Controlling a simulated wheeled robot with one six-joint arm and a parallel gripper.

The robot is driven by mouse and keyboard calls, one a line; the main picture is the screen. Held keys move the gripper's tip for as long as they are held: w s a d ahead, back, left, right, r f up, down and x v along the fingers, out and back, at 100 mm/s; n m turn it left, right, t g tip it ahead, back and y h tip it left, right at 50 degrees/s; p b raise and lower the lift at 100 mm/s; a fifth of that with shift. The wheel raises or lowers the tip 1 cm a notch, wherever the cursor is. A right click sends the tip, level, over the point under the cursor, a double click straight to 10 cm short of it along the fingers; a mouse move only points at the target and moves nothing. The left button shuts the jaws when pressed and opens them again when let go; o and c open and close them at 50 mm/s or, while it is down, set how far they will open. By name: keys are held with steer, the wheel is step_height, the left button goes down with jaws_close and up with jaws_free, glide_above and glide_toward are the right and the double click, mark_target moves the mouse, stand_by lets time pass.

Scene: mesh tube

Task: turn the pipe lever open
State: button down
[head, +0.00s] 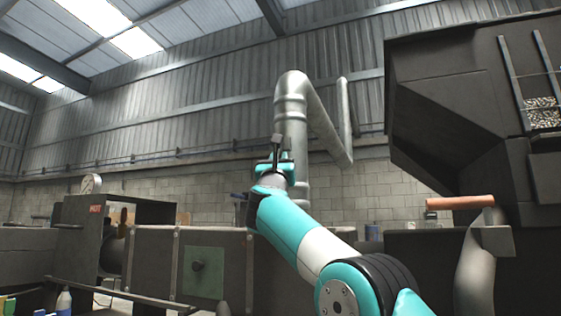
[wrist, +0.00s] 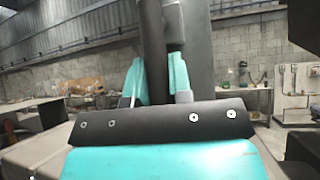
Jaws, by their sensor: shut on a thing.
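My gripper (head: 279,162) is raised in the middle of the head view, in front of the large grey pipe (head: 290,110). A dark upright bar (head: 277,142), which looks like the pipe lever, stands up from between the fingertips. In the wrist view my gripper (wrist: 160,82) has its two teal fingers on either side of this dark bar (wrist: 152,45), shut on it. The grey pipe (wrist: 197,50) rises close behind and to the right there.
A dark machine hopper (head: 450,110) overhangs at the right. Below it an orange handle (head: 460,203) sits on a grey post. A long grey machine housing (head: 150,260) with a gauge (head: 91,184) stands at the left. The space above my gripper's left is clear.

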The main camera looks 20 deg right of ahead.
steer(key=shift+s+a+r+m+h, duration=0.3)
steer(key=shift+a+r+m, duration=0.05)
steer(key=shift+m, duration=0.05)
steer(key=c, duration=1)
jaws_free()
steer(key=shift+s+a+r, duration=0.15)
steer(key=shift+s+a, duration=0.05)
steer(key=shift+c, duration=0.2)
steer(key=shift+w+d+f, duration=0.15)
steer(key=shift+d+f, duration=0.05)
steer(key=shift+d, duration=0.05)
steer(key=shift+s+a+f+b, duration=0.15)
steer(key=shift+s+f+b, duration=0.1)
steer(key=shift+f+b, duration=0.35)
steer(key=b+v, duration=1.2)
steer(key=v, duration=0.4)
steer(key=shift+s+a, duration=0.15)
steer(key=shift+s, duration=0.05)
steer(key=shift+r, duration=0.15)
